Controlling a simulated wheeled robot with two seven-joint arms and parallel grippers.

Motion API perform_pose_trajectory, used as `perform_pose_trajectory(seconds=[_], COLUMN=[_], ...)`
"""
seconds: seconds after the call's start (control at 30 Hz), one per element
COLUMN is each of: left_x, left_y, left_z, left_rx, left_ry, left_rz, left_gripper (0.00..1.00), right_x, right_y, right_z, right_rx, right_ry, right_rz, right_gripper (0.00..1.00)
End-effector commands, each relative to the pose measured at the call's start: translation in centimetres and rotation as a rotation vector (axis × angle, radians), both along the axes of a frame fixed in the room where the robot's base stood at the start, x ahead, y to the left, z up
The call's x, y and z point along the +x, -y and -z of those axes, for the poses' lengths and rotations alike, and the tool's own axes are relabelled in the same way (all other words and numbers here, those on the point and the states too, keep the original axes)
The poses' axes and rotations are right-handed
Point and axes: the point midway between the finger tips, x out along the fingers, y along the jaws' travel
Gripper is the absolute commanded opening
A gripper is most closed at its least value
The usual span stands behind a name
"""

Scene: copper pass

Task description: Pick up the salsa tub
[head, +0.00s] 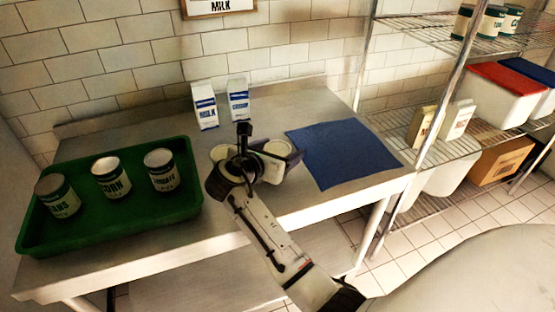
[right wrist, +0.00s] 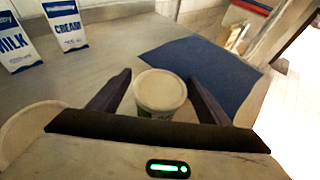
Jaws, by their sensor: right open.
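A white tub with a pale lid (right wrist: 159,90) stands between the two dark fingers of my right gripper (right wrist: 160,79) in the right wrist view. Gaps show on both sides of it, and a trace of green print shows low on its side; its name cannot be read. In the head view this tub (head: 278,148) is partly hidden by my right gripper (head: 274,151), which is open. A second pale-lidded tub (head: 221,153) is on the left of the gripper; it also shows at the lower left of the right wrist view (right wrist: 32,128). My left gripper is not in view.
A milk carton (head: 205,106) and a cream carton (head: 238,98) stand behind the tubs on the steel table (head: 290,104). A green tray (head: 100,232) with three cans is at the left. A flat blue mat (head: 342,152) lies clear at the right, before wire shelving (head: 440,158).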

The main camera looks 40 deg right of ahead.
Motion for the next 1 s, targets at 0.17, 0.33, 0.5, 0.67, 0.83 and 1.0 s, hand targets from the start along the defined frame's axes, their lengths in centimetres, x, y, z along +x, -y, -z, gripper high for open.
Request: perform_pose_trajectory(seconds=[0.17,0.33,0.5,0.67,0.83,1.0], left_x=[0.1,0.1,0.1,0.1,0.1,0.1], left_y=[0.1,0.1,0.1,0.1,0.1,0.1], left_z=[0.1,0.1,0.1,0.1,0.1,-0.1], left_rx=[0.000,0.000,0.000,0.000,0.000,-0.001], left_ry=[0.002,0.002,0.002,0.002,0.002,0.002], left_rz=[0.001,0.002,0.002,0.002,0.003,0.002], left_gripper=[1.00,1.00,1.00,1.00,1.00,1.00], right_x=[1.0,1.2,1.1,1.1,1.2,1.2], right_y=[1.7,2.0,2.0,2.0,2.0,2.0], right_z=[0.9,1.0,1.0,1.0,0.9,0.1], right_rx=[0.000,0.001,0.001,0.001,0.000,-0.001], right_ry=[0.000,0.001,0.001,0.001,0.004,0.005], right_rz=[-0.001,-0.001,-0.001,-0.001,-0.002,-0.002], right_gripper=[0.71,0.71,0.59,0.32,0.27,0.27])
